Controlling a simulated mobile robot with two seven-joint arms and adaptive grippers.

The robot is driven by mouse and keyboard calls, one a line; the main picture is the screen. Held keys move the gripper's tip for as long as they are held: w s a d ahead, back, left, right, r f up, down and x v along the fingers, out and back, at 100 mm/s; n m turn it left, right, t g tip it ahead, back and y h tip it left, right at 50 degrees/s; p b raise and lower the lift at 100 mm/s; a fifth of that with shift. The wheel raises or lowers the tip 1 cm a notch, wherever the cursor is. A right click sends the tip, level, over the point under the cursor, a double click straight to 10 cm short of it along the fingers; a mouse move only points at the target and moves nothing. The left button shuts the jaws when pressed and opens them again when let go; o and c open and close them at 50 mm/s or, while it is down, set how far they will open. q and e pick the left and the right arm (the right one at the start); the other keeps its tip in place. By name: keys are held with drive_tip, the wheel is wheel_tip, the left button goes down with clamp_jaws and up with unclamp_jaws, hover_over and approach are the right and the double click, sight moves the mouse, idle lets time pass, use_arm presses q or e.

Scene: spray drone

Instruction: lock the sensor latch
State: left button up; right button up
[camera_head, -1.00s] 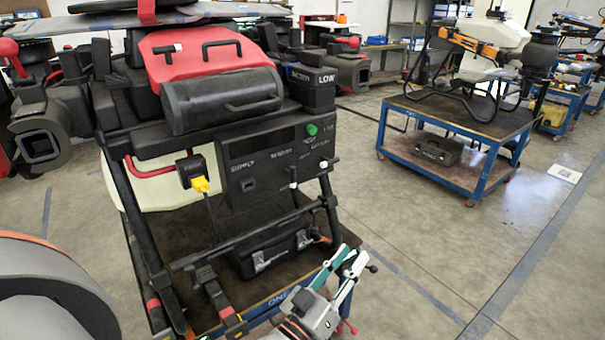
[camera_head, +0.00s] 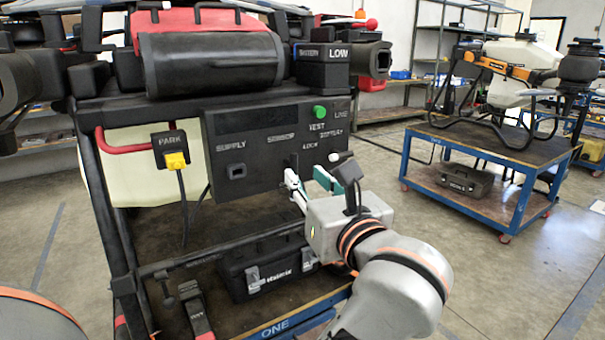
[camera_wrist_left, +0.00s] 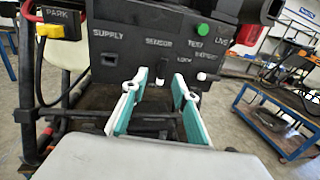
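The black control panel (camera_head: 270,150) faces me, with labels reading SUPPLY, SENSOR, TEST, LOCK and BATTERY. A small latch lever stands below the SENSOR label; its white tip (camera_wrist_left: 160,82) shows in the left wrist view. My left gripper (camera_head: 308,178) is in front of the panel's lower edge. In the left wrist view my left gripper (camera_wrist_left: 160,88) is open, its two white-and-green fingers apart, with the lever's tip seen between them. I cannot tell whether a finger touches it. A second white-tipped lever (camera_head: 335,156) is farther right. My right gripper is not in view.
A green button (camera_head: 320,111) is on the panel's upper right. A yellow plug (camera_head: 175,160) sits below PARK on the left. A black case (camera_head: 268,275) lies on the lower deck. A blue cart (camera_head: 490,180) stands right, with clear floor between.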

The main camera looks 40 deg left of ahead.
sight(295, 164)
use_arm(q)
drive_tip(key=x, duration=0.7)
drive_tip(key=shift+w+a+f+b, duration=0.15)
drive_tip(key=shift+w+a+b, duration=0.05)
drive_tip(key=shift+w+b, duration=0.2)
drive_tip(key=shift+c, duration=0.5)
clamp_jaws()
